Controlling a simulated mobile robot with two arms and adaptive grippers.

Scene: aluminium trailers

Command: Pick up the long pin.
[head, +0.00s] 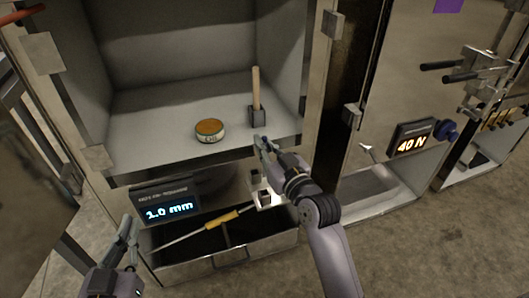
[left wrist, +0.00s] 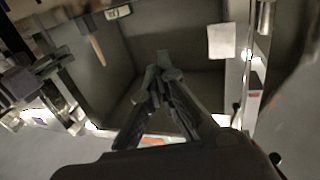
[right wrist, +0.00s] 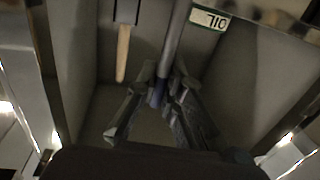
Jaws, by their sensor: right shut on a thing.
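The long pin (right wrist: 173,45) shows in the right wrist view as a straight grey rod with a bluish end. My right gripper (right wrist: 160,88) is shut on the pin near that bluish end, and the rod runs away from the fingers toward the top of the picture. In the head view my right gripper (head: 264,146) is at the front edge of the cabinet shelf (head: 160,110); I cannot make out the pin clearly there. My left gripper (head: 130,232) is low at the left, empty, beside the open drawer. Its fingertips meet in the left wrist view (left wrist: 161,66).
An oil tin (head: 210,131) and a wooden-handled mallet (head: 256,95) stand on the shelf. Below, a yellow-handled tool (head: 222,221) lies across the open drawer (head: 225,257). A display (head: 166,207) reads 1.0 mm; another (head: 412,144) reads 40 N.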

